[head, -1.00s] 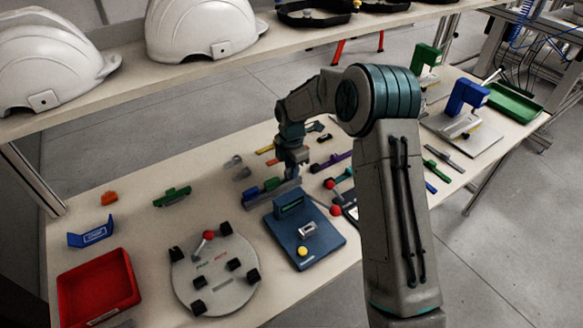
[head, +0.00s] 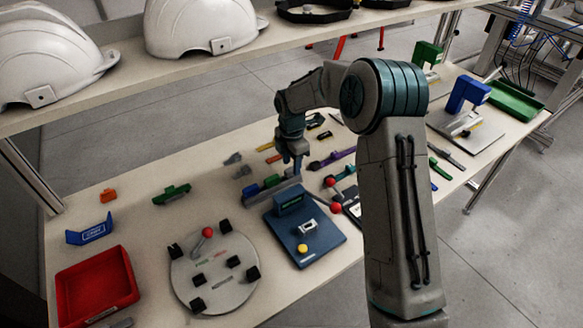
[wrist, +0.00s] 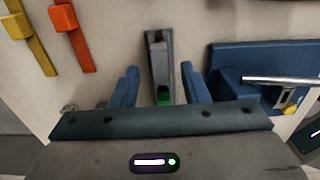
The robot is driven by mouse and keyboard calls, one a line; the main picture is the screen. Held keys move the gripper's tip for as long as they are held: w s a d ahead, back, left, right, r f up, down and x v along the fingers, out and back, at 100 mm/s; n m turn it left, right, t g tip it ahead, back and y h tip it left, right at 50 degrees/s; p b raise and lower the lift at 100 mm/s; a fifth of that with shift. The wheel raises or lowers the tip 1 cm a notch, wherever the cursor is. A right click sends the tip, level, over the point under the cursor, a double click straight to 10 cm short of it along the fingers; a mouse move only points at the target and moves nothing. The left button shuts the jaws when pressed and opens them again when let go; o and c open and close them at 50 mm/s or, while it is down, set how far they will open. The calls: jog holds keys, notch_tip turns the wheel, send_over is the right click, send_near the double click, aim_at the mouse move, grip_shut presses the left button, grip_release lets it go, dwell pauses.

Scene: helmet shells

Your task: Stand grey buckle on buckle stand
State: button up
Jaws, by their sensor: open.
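The buckle stand (head: 285,187) is a narrow grey rail behind the dark blue station, carrying blue and green pieces. In the wrist view the stand (wrist: 168,36) runs upright in the picture, with a green piece (wrist: 163,95) in it. A lighter grey piece (wrist: 158,56), which looks like the grey buckle, sits in the rail between my fingers. My gripper (head: 292,168) is above the stand's right end. In the wrist view my gripper (wrist: 160,70) is open, one blue finger on each side of the rail. Whether the fingers touch anything is unclear.
Small grey parts (head: 240,171) lie behind the stand. The dark blue station (head: 322,243) is close in front, with a round grey plate (head: 215,290) to its left. Orange (wrist: 75,35) and yellow (wrist: 32,36) strips lie beside the rail.

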aim_at(291, 169)
notch_tip(291, 169, up, 11)
jog(key=shift+r+b, duration=0.15)
jog(key=shift+b, duration=0.15)
dwell(0.4)
jog(key=s+d+r+m+t, duration=0.1)
jog(key=s+d+r+m, duration=0.4)
jog(key=s, duration=0.3)
jog(key=s+d+r+m, duration=0.3)
jog(key=s+d+m, duration=0.2)
jog(key=s+m, duration=0.2)
jog(key=s+d+f+m+t, duration=0.1)
jog(key=s+d+m, duration=0.2)
jog(key=s+m, duration=0.3)
jog(key=s+d+f+m+t, duration=0.1)
jog(key=s+d+m, duration=0.2)
jog(key=s+m, duration=0.4)
jog(key=s, duration=0.4)
jog(key=shift+f, duration=0.4)
